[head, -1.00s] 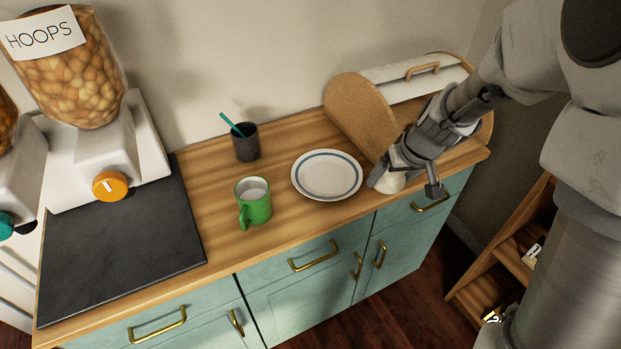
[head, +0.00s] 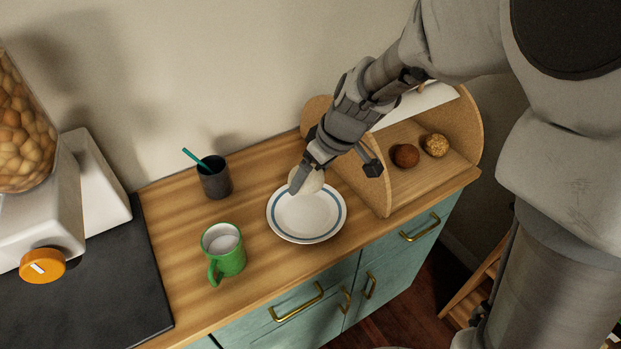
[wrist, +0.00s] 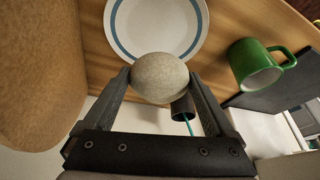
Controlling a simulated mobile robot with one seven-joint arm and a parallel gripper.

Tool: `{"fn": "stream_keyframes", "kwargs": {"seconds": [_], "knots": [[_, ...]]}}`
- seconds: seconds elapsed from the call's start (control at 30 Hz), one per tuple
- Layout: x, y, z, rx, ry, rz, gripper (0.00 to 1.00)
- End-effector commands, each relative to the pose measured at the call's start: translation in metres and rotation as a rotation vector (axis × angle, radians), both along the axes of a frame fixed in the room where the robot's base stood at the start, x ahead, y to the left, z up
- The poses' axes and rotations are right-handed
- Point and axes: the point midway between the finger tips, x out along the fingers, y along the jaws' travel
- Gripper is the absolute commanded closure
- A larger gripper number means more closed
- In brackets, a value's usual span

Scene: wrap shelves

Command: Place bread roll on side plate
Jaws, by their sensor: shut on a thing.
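My gripper (head: 308,176) is shut on a pale, round bread roll (wrist: 160,78), one finger on each side of it in the wrist view. The roll (head: 309,184) shows partly behind a finger in the head view, over the far edge of the side plate. The white side plate (head: 309,216) with a blue ring lies on the wooden counter. It also shows in the wrist view (wrist: 151,30), beyond the roll and empty where visible. I cannot tell whether the roll touches the plate.
A green mug (head: 223,252) and a dark cup (head: 214,178) with a teal stick stand left of the plate. The wooden bread box (head: 373,178) at right holds a dark roll (head: 405,155) and a speckled roll (head: 435,145). A dark slab (head: 100,285) lies at left.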

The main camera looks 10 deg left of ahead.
Motion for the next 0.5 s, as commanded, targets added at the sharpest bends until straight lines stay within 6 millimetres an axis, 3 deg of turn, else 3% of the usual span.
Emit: {"fn": "stream_keyframes", "kwargs": {"seconds": [0.2,0.5], "knots": [[-0.002,0.003,-0.004,0.000,0.001,0.013,0.65],[-0.002,0.002,-0.056,0.001,0.002,0.012,0.65]]}}
